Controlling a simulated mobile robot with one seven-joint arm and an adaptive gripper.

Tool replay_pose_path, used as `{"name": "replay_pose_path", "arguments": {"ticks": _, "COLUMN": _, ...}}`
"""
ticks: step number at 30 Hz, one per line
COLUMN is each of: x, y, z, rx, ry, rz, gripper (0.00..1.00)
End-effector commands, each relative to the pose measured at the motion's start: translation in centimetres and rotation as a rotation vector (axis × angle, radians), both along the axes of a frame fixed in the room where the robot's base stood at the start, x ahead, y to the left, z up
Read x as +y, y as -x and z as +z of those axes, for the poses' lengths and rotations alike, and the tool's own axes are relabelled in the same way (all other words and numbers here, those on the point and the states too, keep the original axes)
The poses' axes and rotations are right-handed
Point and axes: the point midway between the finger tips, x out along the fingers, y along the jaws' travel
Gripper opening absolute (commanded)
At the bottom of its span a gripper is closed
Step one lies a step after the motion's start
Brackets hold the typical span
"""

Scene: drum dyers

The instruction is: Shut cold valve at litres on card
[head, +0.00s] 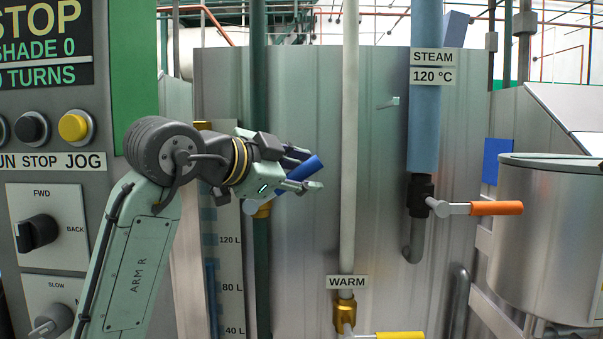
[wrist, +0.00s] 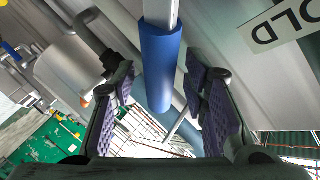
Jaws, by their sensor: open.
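The cold valve's blue lever handle (head: 312,166) slants up to the right from a brass valve body (head: 262,209) on a green pipe. My gripper (head: 303,173) is open at this handle, with one finger above and one below it. In the wrist view the blue handle (wrist: 160,65) lies between the open, padded fingers (wrist: 168,88); I cannot tell whether either pad touches it. A "COLD" label (wrist: 285,22) shows upside down there. The litre gauge (head: 228,265) reads 120, 80 and 40 L; its blue column (head: 211,290) seems to end between 80 and 120. I see no card.
The warm valve's yellow handle (head: 400,336) is low in the middle. The steam valve's orange handle (head: 496,208) is at right, near a steel drum (head: 550,235). A control panel (head: 45,180) stands at left. The metal vat wall (head: 300,250) is close behind my gripper.

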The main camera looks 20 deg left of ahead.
Motion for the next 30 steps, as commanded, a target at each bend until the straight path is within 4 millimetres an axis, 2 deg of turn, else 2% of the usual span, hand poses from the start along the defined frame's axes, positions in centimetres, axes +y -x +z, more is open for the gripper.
{"name": "replay_pose_path", "arguments": {"ticks": 5, "x": 1.0, "y": 2.4, "z": 0.6, "rx": -0.003, "ry": 0.001, "rz": 0.002, "gripper": 0.4}}
{"name": "replay_pose_path", "arguments": {"ticks": 12, "x": 2.9, "y": 7.1, "z": 1.7, "rx": -0.001, "ry": 0.0, "rz": 0.001, "gripper": 0.4}}
{"name": "replay_pose_path", "arguments": {"ticks": 18, "x": 3.9, "y": 9.8, "z": 2.3, "rx": -0.001, "ry": 0.0, "rz": 0.001, "gripper": 0.4}}
{"name": "replay_pose_path", "arguments": {"ticks": 22, "x": 4.2, "y": 10.5, "z": 2.5, "rx": -0.001, "ry": 0.0, "rz": 0.001, "gripper": 0.4}}
{"name": "replay_pose_path", "arguments": {"ticks": 30, "x": 4.3, "y": 10.6, "z": 2.5, "rx": 0.001, "ry": 0.0, "rz": 0.001, "gripper": 0.4}}
